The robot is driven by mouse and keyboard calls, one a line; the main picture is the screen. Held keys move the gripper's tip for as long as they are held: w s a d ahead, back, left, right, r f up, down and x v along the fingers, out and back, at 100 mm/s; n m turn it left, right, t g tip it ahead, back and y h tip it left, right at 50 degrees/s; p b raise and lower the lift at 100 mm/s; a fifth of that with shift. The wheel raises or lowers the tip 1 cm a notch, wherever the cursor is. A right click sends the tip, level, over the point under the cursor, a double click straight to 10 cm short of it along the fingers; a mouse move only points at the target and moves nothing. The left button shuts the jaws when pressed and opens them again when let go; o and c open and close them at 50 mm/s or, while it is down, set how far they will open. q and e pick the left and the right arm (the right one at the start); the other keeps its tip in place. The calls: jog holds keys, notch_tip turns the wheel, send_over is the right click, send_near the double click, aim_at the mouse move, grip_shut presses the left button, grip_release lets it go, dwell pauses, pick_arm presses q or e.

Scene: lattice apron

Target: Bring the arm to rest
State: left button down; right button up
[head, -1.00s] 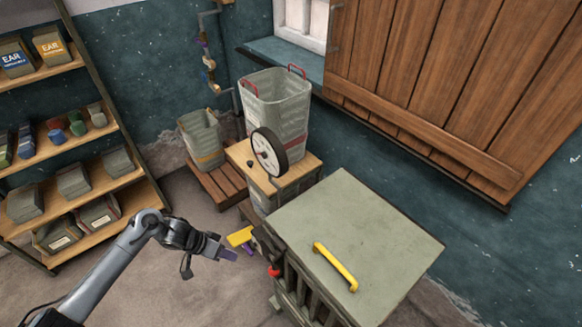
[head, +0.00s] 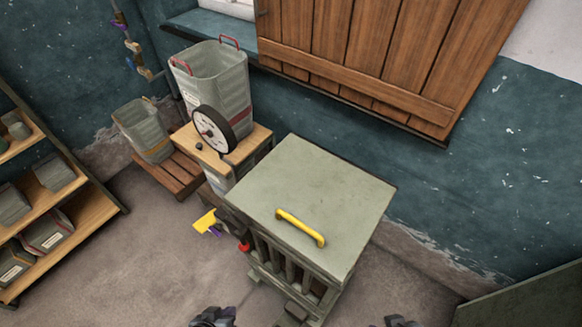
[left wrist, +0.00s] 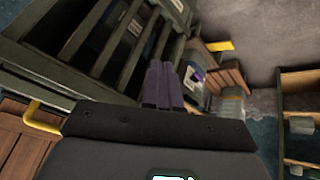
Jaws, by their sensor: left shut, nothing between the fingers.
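My left gripper shows in the left wrist view (left wrist: 163,72) with its two purple fingers together and nothing between them. In the head view only a dark part of my left arm shows at the bottom edge, left of centre; its fingertips are cut off. Another dark part, at the bottom edge right of centre, looks like my right arm; its fingers do not show. The grey-green cabinet (head: 310,195) with a yellow handle (head: 301,228) stands ahead of both arms. Its slatted side (left wrist: 125,38) shows beyond the left fingers, apart from them as far as I can tell.
A dial scale (head: 212,130) and a tall bin (head: 222,85) stand behind the cabinet. A smaller bin (head: 143,130) stands on a low pallet. A yellow tag-like piece (head: 205,221) sticks out by the cabinet's left side. Shelves (head: 85,205) stand at left. Floor at lower left is clear.

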pick_arm(q)
jog(key=s+a+r+m+g+y+p, duration=0.1)
jog(key=s+a+r+m+g+y, duration=0.1)
jog(key=s+a+r+g, duration=0.3)
notch_tip(320, 180, up, 27)
jog(key=w+t+p, duration=0.1)
jog(key=t+p, duration=0.1)
jog(key=p, duration=2.5)
notch_tip(320, 180, down, 52)
jog(key=b, duration=5.2)
jog(key=shift+a, duration=0.35)
jog(key=shift+w+r, duration=0.1)
